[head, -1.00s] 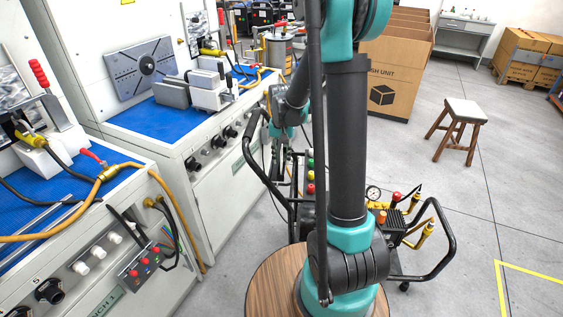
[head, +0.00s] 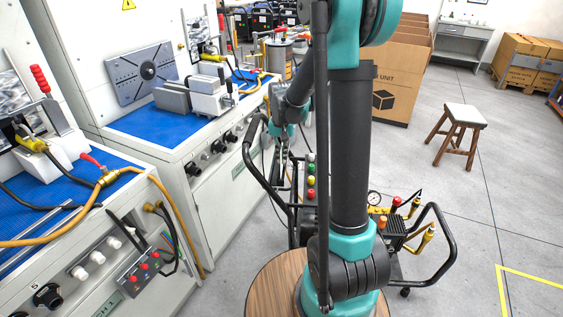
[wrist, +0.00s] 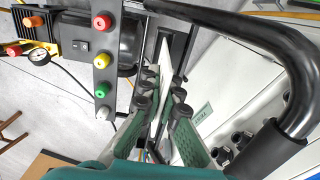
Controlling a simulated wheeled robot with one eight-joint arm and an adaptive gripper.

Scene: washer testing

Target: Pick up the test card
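My gripper (wrist: 163,82) shows in the wrist view with its two green fingers apart, one on each side of a narrow gap. A thin pale strip (wrist: 158,52), seen nearly edge-on, lies just beyond and between the fingertips. It may be the test card, but I cannot tell for sure. No contact between it and the fingers is clear. In the head view my gripper hangs near the black-framed cart, small and partly hidden by my own arm. I cannot make out a card there.
The cart's black handle (wrist: 285,60) curves close on the right in the wrist view. A row of coloured buttons (wrist: 102,58) is at the left. White test benches (head: 160,165) stand left of the cart. A stool (head: 458,135) and open floor are to the right.

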